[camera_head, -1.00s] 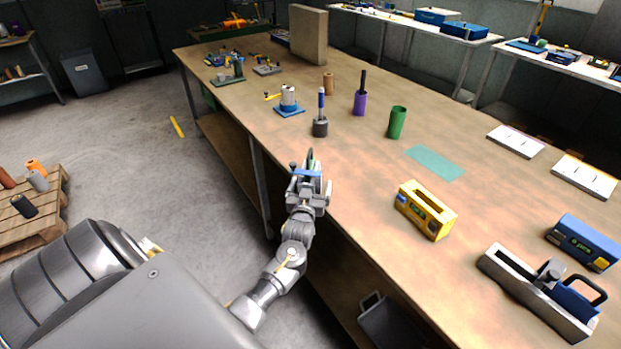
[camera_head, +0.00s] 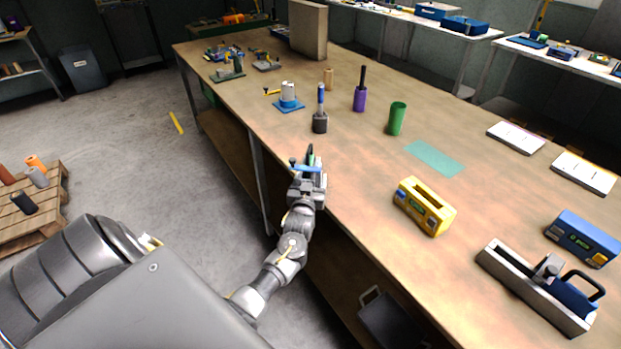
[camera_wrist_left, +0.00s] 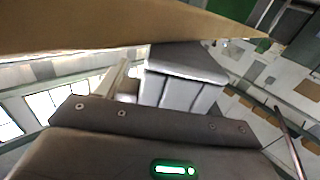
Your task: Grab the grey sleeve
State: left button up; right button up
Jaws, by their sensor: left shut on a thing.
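A dark grey sleeve (camera_head: 320,123) stands upright near the bench's front edge, with a blue-handled tool (camera_head: 320,97) standing in or directly behind it; I cannot tell which. My left gripper (camera_head: 309,160) is at the bench edge, just nearer to me than the sleeve, with a visible gap between them. It is shut on a small blue bar-like thing (camera_head: 306,169), whose shape is partly hidden by the fingers. In the left wrist view, grey blocky parts (camera_wrist_left: 183,85) show ahead of the gripper body; the sleeve cannot be made out there. My right gripper is out of view.
A purple sleeve (camera_head: 359,100), a green sleeve (camera_head: 397,119) and a tan one (camera_head: 328,79) stand beyond the grey one. A yellow box (camera_head: 424,206) stands to the right. A teal patch (camera_head: 434,158) lies flat.

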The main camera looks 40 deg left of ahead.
pick_arm(q)
jog(key=shift+r, duration=0.15)
jog(key=shift+w+r, duration=0.1)
jog(key=shift+r, duration=0.75)
jog(key=s+a+r+b, duration=0.3)
jog(key=s+a+r, duration=0.3)
jog(key=a+r, duration=0.5)
jog(key=shift+a+b, duration=0.4)
jog(key=shift+a, duration=0.5)
